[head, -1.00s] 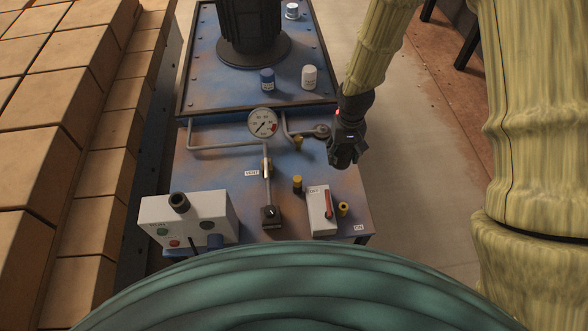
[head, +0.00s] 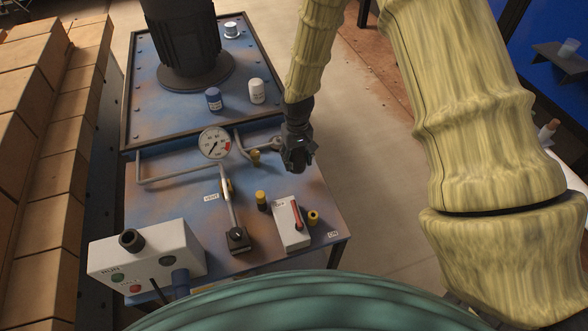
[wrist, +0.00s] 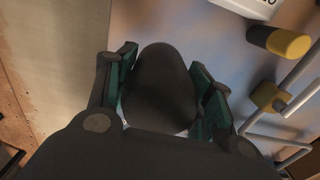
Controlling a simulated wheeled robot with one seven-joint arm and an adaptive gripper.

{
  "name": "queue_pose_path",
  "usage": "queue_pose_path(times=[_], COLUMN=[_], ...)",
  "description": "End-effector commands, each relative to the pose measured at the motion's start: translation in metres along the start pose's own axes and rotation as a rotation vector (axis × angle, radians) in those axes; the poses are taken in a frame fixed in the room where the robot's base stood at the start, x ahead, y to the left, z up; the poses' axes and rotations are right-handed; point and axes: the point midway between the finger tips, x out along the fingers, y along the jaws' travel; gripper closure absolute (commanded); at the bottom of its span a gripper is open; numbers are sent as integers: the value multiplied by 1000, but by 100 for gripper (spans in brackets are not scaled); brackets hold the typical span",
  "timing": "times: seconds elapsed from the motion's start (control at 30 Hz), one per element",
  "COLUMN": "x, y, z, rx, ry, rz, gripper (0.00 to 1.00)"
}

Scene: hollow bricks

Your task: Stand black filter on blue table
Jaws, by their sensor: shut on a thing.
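My gripper (head: 298,160) hangs over the right edge of the blue table (head: 185,195) in the head view. In the wrist view my gripper (wrist: 162,92) is shut on a dark rounded thing, which I take for the black filter (wrist: 160,85), one finger on each side of it. The held filter's lower part is hidden in the wrist view, and in the head view it blends with the dark fingers. I cannot tell its full shape or its exact height above the table.
The table carries a pressure gauge (head: 214,142) with pipes, a red-handled switch box (head: 290,222), a grey control box (head: 148,258), a blue-capped jar (head: 213,98), a white jar (head: 257,91) and a large black motor (head: 182,40). Bricks (head: 40,130) stand left.

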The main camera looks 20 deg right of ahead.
Motion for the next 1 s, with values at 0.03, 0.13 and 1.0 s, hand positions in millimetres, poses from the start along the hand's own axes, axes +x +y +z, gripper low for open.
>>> queue_pose_path(times=[0.03, 0.13, 1.0], x=[4, 10, 55], y=[0, 0, 0], z=[0, 0, 0], rx=[0, 0, -1], ry=[-1, 0, 1], rz=[0, 0, 0], gripper=[75, 75, 75])
